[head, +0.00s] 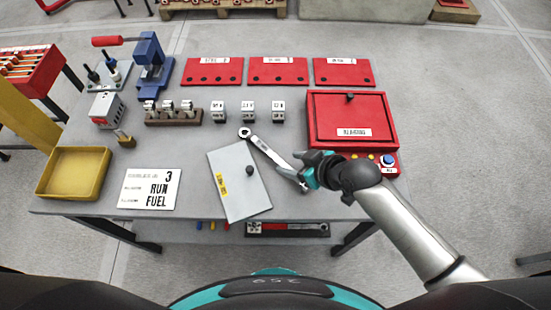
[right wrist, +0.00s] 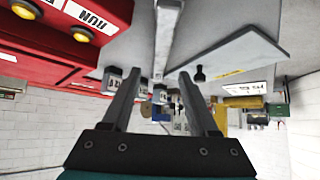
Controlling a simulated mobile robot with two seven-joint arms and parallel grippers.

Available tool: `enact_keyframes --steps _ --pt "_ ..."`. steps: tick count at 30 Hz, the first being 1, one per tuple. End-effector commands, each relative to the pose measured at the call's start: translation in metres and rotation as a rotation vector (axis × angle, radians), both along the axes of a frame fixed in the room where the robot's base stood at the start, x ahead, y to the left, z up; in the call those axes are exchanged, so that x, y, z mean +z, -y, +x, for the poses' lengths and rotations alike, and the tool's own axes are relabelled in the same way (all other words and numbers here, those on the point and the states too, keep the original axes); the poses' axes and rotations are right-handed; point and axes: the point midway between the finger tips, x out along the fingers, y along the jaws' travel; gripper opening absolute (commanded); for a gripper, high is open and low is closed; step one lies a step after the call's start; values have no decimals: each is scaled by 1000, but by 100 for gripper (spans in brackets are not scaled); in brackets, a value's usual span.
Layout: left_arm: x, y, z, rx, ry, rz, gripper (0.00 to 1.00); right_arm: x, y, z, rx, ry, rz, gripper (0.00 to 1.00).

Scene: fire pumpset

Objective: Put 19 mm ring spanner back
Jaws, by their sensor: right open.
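The ring spanner (head: 270,155) is a long silver bar with a ring end. It lies slanted on the grey table, along the right edge of a grey panel (head: 228,197) with a black knob and yellow label. Its lower right end is beside my right gripper (head: 303,172). In the right wrist view the gripper (right wrist: 150,74) is open and empty. A grey bar that looks like the spanner (right wrist: 167,35) shows beyond the gap between its fingers. I cannot tell whether they touch. The size marking is unreadable. My left gripper is out of view.
A red box (head: 318,115) stands right of the spanner, with a button box (head: 388,162) below it. Small labelled blocks (head: 248,112) stand behind. A yellow tray (head: 98,160), a sign (head: 150,190) and a blue press (head: 150,65) are left. A black-and-red tray (head: 288,230) is under the table.

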Motion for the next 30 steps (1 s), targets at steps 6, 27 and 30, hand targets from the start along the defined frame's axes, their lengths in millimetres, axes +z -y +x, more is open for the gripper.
enact_keyframes --steps 6,27,30 --pt "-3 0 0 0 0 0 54 -7 -8 7 -1 1 2 60" --pt "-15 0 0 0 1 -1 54 -35 -33 33 0 0 0 57" --pt "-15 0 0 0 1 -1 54 -35 -33 33 0 0 0 45"
